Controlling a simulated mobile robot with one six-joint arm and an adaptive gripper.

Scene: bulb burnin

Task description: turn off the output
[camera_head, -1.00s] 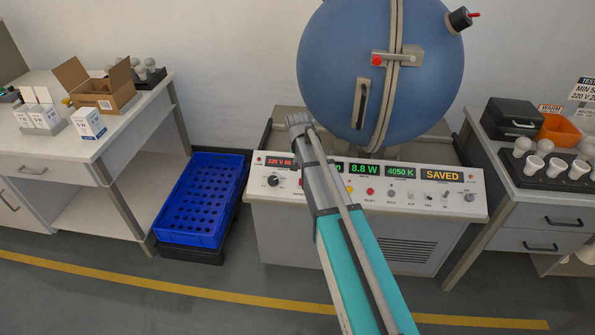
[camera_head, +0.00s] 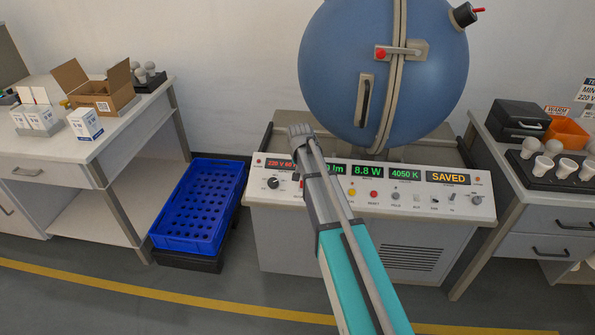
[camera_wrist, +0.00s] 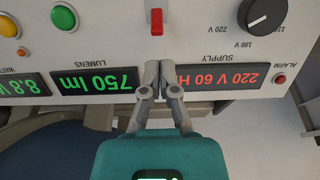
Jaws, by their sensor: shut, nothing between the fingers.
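The test panel (camera_head: 352,243) stands below the blue sphere. In the wrist view the panel appears upside down. A red switch (camera_wrist: 157,21) there stands between the green button and the black supply knob (camera_wrist: 264,14). In the head view part of a red piece (camera_head: 297,172), likely this switch, shows at the arm's left edge. My gripper (camera_wrist: 161,78) is shut and empty, with its tips between the 750 lm display (camera_wrist: 98,82) and the 220 V display (camera_wrist: 214,77), short of the switch in the picture. Contact with the panel cannot be told. My arm hides part of the panel.
The blue sphere (camera_head: 340,62) rises behind the panel, close to my arm. A blue crate (camera_head: 190,240) stands on the left. A side table (camera_head: 150,113) with boxes is further left. A bench (camera_head: 530,200) with bulbs is on the right. The panel reads SAVED (camera_head: 448,178).

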